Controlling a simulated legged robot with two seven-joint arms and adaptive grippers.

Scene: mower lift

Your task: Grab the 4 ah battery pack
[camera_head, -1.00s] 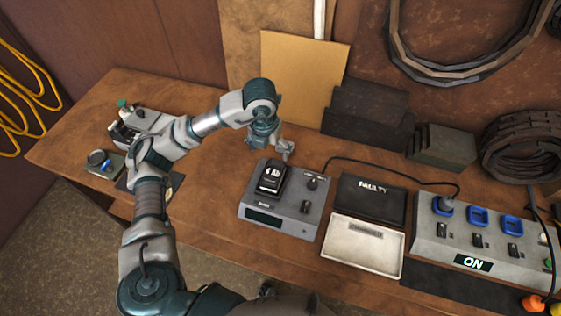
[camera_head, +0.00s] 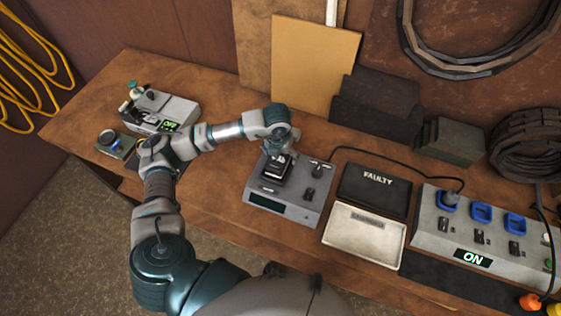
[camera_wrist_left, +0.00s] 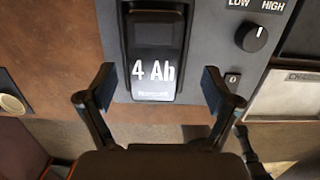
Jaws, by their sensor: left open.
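The black 4 Ah battery pack (camera_head: 273,172) sits in the grey charger unit (camera_head: 302,203) on the bench. In the left wrist view the battery pack (camera_wrist_left: 154,50) shows its white "4 Ah" label, upright in the picture. My left gripper (camera_head: 280,153) is directly over the pack in the head view and hides its upper part. In the left wrist view my left gripper (camera_wrist_left: 158,88) is open, with one finger on each side of the pack's lower end; I see gaps between fingers and pack. My right gripper is not in view.
Right of the charger are a black box marked FAULTY (camera_head: 375,188) and a white tray (camera_head: 364,235). A power strip (camera_head: 470,230) reading ON stands further right. A grey device (camera_head: 158,110) is at the bench's left end. Dark blocks (camera_head: 375,105) lean at the back.

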